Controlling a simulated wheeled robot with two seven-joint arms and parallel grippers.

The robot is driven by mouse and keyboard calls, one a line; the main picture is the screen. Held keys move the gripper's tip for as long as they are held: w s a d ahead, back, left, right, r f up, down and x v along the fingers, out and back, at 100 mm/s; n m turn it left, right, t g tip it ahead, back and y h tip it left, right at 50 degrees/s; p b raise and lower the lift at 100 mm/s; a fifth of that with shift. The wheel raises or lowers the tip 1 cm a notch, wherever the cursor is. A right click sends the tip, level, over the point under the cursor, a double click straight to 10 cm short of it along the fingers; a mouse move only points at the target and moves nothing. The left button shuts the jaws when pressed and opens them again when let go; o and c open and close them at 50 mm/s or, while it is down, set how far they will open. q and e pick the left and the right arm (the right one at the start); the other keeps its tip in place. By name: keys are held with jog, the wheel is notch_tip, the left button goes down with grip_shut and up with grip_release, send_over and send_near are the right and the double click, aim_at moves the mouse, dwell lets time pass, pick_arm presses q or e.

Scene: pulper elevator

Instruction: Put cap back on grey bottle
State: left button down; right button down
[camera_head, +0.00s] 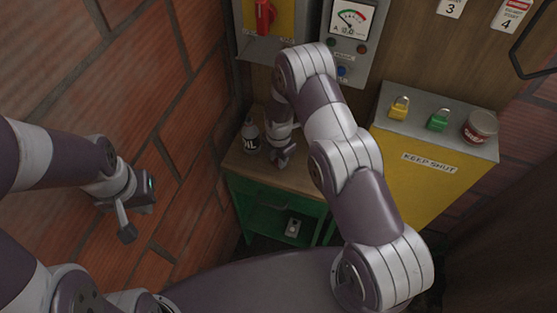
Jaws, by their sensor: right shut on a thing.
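The grey bottle (250,136), dark with white lettering and a narrow top, stands upright on the small wooden-topped bench (243,164) at its left back. My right gripper (284,162) points down just right of the bottle, low over the bench top and apart from the bottle. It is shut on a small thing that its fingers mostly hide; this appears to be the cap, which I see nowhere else. My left gripper (122,222) hangs at the left in front of the brick wall, far from the bottle; its finger gap is not clear.
A yellow cabinet (425,175) at the right bears a yellow padlock (399,108), a green padlock (438,121) and a red can (480,127). A gauge panel (349,25) and a red switch (264,15) are on the back wall. Brick wall closes the left side.

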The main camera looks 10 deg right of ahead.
jog(key=shift+r, duration=0.1)
jog(key=shift+r+b, duration=0.25)
jog(key=shift+b, duration=0.05)
jog(key=r, duration=0.1)
jog(key=r+b, duration=0.1)
jog(key=d+r+b, duration=0.1)
jog(key=shift+s+r, duration=0.35)
jog(key=s+d+r+b, duration=0.3)
jog(key=s+d+r, duration=0.3)
jog(key=d, duration=0.2)
jog(key=shift+s+d+r, duration=0.15)
jog(key=shift+s+r, duration=0.1)
jog(key=shift+r, duration=0.05)
